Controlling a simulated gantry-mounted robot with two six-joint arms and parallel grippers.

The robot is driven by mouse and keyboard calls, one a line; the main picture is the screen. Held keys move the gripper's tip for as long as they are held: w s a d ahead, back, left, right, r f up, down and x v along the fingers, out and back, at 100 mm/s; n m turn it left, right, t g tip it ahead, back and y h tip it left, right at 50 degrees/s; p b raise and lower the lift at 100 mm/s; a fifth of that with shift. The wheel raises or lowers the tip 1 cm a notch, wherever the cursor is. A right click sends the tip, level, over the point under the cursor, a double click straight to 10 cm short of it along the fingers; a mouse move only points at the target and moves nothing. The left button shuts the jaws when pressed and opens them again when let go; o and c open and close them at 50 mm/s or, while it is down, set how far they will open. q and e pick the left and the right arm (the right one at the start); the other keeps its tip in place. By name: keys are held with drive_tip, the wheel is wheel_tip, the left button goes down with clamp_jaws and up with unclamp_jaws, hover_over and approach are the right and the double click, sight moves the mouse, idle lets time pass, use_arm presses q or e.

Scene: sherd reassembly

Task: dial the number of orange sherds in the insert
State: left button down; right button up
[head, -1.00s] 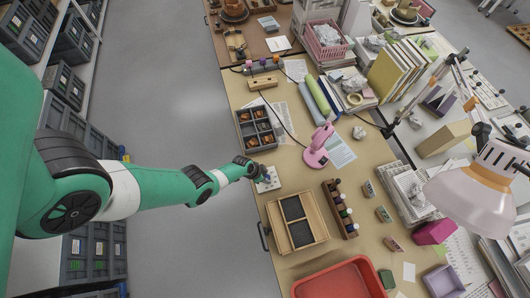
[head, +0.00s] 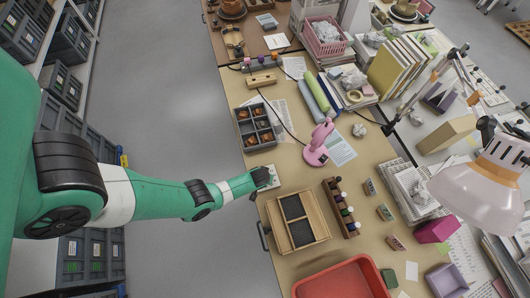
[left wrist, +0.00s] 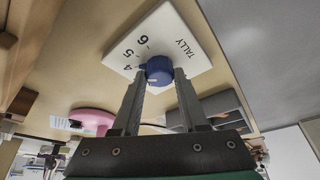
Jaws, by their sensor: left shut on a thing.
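The white dial plate (left wrist: 190,48) marked TALLY shows the numbers 4, 5 and 6 in the left wrist view; other numbers are hidden. Its blue knob (left wrist: 159,66) has a pale mark, but I cannot tell which number it points to. My left gripper (left wrist: 158,78) is shut on the knob, a finger on each side. In the head view the left gripper (head: 266,178) covers most of the plate at the table's left edge. The grey insert (head: 257,128) stands just beyond, with orange-brown sherds in its compartments; their exact colours are hard to tell. My right gripper is out of view.
A wooden tray (head: 273,233) with dark panels lies nearer than the dial. A pink lamp-like thing (head: 318,148) stands to the right. The aisle at left is clear.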

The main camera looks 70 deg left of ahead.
use_arm(q)
drive_tip(key=shift+f+n, duration=0.1)
drive_tip(key=shift+n, duration=0.5)
drive_tip(key=shift+g+b, duration=0.3)
drive_tip(key=shift+c, duration=2.2)
unclamp_jaws()
drive_tip(key=p+v, duration=1)
drive_tip(key=v, duration=0.1)
drive_tip(key=shift+d+r, duration=0.15)
drive_tip(key=shift+r, duration=0.2)
